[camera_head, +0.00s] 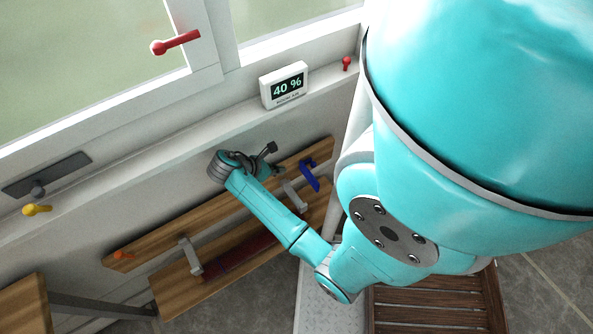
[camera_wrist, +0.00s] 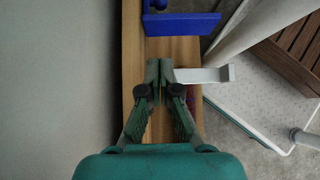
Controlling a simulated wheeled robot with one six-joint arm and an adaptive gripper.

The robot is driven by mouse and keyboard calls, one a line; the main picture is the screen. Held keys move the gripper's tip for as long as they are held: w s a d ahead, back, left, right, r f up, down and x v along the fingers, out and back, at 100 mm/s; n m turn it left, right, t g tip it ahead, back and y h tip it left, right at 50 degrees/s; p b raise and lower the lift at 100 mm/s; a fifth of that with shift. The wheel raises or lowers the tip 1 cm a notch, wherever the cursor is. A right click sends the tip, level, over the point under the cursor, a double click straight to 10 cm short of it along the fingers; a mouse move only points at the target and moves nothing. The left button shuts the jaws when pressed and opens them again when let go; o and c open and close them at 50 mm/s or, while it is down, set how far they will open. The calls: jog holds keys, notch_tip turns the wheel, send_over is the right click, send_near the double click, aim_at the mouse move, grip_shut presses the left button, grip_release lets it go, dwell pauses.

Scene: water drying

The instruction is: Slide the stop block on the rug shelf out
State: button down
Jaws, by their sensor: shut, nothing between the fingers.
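The rug shelf (camera_head: 222,221) is a long wooden board against the wall, with a second board below it. A blue block (camera_head: 310,176) with a bent shape sits at the shelf's right end; it shows at the top of the wrist view (camera_wrist: 183,24) too. I take it as the stop block, though no label confirms this. My gripper (camera_wrist: 166,62) is shut and empty over the shelf, its fingertips a short way from the blue block, not visibly touching it. In the head view my gripper (camera_head: 271,149) is partly hidden by its own wrist.
A dark red rug (camera_head: 238,257) lies along the lower board. Grey brackets (camera_head: 190,256) cross the boards; one bracket (camera_wrist: 205,75) is right beside my fingertips. An orange piece (camera_head: 123,255) is at the left end. A wooden slatted piece (camera_head: 435,300) stands at the lower right.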

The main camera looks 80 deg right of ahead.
aim_at(303, 171)
jog(key=x, duration=1)
dwell(0.5)
